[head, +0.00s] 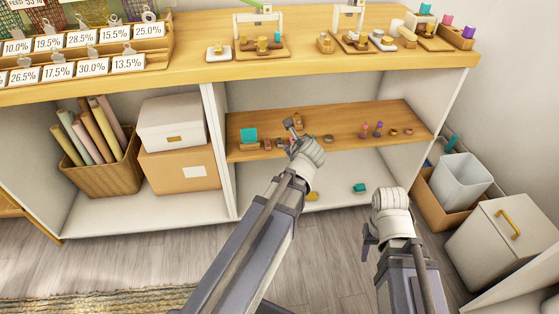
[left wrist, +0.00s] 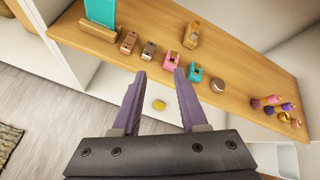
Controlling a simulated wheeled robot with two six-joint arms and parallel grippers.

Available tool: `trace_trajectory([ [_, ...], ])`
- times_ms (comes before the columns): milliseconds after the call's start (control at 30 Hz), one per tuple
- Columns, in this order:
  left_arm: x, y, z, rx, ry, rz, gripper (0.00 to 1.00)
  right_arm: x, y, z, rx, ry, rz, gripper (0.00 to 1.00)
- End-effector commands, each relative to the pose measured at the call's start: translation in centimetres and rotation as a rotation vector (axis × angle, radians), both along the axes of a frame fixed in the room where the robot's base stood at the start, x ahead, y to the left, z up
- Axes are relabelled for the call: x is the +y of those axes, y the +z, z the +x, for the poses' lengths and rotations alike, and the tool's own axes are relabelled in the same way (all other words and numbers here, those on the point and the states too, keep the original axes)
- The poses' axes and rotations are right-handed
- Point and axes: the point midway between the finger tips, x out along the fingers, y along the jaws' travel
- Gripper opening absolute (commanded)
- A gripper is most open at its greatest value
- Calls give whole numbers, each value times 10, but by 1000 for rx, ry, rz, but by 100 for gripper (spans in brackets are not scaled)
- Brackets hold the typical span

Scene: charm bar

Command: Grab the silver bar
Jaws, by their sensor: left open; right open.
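No bar in view is plainly silver. The closest match is a small grey-brown block (left wrist: 148,50) on the wooden middle shelf (left wrist: 240,72), beside a copper-brown block (left wrist: 128,42). My left gripper (left wrist: 160,76) is open and empty. Its fingers point at the shelf's front edge, near the grey-brown block and a pink piece (left wrist: 171,62), apart from both. In the head view my left gripper (head: 291,123) is in front of the middle shelf, and its arm hides part of the row. My right gripper (head: 370,242) is low, in front of the cabinet, away from the shelf items.
The shelf also holds a teal piece (left wrist: 195,73), a gold block (left wrist: 191,36), a round disc (left wrist: 217,85), a teal card (left wrist: 101,12) and several pegs (left wrist: 285,108). A yellow disc (left wrist: 158,104) lies below. The countertop (head: 330,66) overhangs the shelf. A white bin (head: 462,180) stands right.

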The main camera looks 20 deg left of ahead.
Motion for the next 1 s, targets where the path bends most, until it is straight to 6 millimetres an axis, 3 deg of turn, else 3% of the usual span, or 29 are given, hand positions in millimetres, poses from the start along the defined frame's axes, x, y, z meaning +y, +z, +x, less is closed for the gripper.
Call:
trace_trajectory([
  [33,9,-26,6,8,-42,69,42,0,-32,0,0,0,0,50],
  [200,30,-46,21,46,-173,294,42,0,-71,0,-1,1,-1,50],
  [300,37,-52,26,66,-225,389,42,0,-85,0,-1,1,-1,50],
  [667,45,-54,32,89,-273,484,42,0,-93,0,-1,1,-1,50],
  [1000,58,-64,51,87,-273,481,42,0,-103,0,-1,-2,-1,50],
])
